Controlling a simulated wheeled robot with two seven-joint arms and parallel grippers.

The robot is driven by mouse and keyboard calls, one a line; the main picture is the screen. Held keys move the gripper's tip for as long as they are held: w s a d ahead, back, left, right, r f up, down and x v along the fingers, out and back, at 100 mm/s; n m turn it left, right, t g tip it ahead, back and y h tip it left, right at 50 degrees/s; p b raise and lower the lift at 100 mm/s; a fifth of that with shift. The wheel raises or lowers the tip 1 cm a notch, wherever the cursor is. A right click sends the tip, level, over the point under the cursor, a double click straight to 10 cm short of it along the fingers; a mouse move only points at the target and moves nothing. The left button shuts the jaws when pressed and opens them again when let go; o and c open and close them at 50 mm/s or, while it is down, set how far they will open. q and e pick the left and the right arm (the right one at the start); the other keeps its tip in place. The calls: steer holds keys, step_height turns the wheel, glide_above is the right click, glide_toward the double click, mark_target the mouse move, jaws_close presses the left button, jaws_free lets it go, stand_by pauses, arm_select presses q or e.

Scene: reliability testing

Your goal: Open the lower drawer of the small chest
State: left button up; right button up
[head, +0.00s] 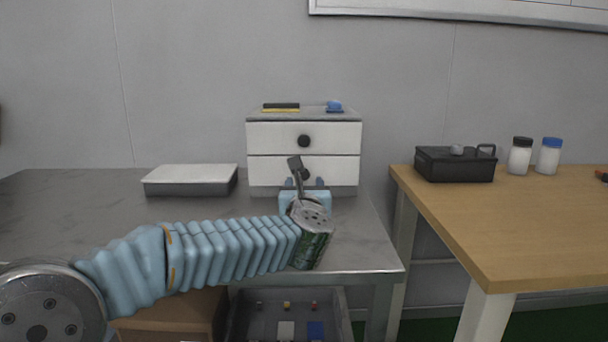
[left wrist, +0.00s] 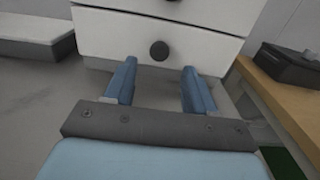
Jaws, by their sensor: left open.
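The small chest (head: 260,139) stands at the back of the grey table, with two white drawers and a round dark knob on each. The lower drawer (head: 268,172) appears shut, and its knob (head: 305,174) is partly hidden behind my left arm. In the left wrist view the lower drawer (left wrist: 110,38) fills the top, with its knob (left wrist: 159,51) ahead of my left gripper. My left gripper (left wrist: 158,72) is open, its two blue fingers on either side of the knob's line, with nothing between them. It also shows in the head view (head: 305,184). My right gripper is not visible.
A white-topped grey box (head: 190,180) lies left of the chest on the grey table (head: 120,215). A wooden table (head: 500,220) at right holds a black box (head: 455,166) and two jars (head: 534,157). Small items lie on the chest. An open grey bin (head: 288,320) is below.

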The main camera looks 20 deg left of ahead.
mark_target(304, 174)
arm_select(q)
steer(key=x, duration=0.5)
steer(key=shift+w+a+p, duration=0.1)
steer(key=shift+w+p, duration=0.3)
jaws_close()
